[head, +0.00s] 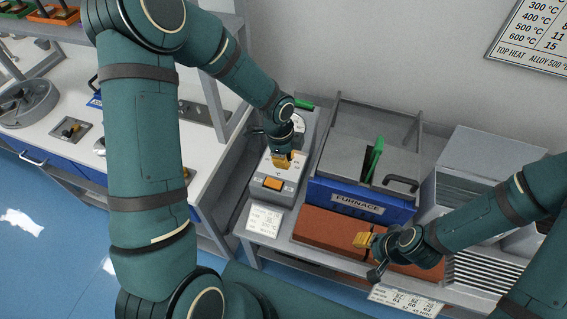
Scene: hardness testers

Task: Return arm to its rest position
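My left arm reaches in from the left, and its gripper (283,160) with yellow fingertips is low over the grey control unit (266,188) beside the furnace. The fingertips are just behind the unit's orange button (273,184); I cannot tell whether they touch the unit. My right arm comes in from the right. Its gripper (363,240) points left, over or just in front of the red-brown brick slabs (325,232) before the furnace. Its yellow fingertips look close together. Both grippers are too small to tell open from shut, and nothing held is visible.
The blue furnace (355,200) with a grey top, black handle (401,183) and green lever (374,158) stands between the grippers. A grey finned block (480,185) is at the right. A white bench (55,145) with equipment is at the left. Blue floor (50,255) is clear.

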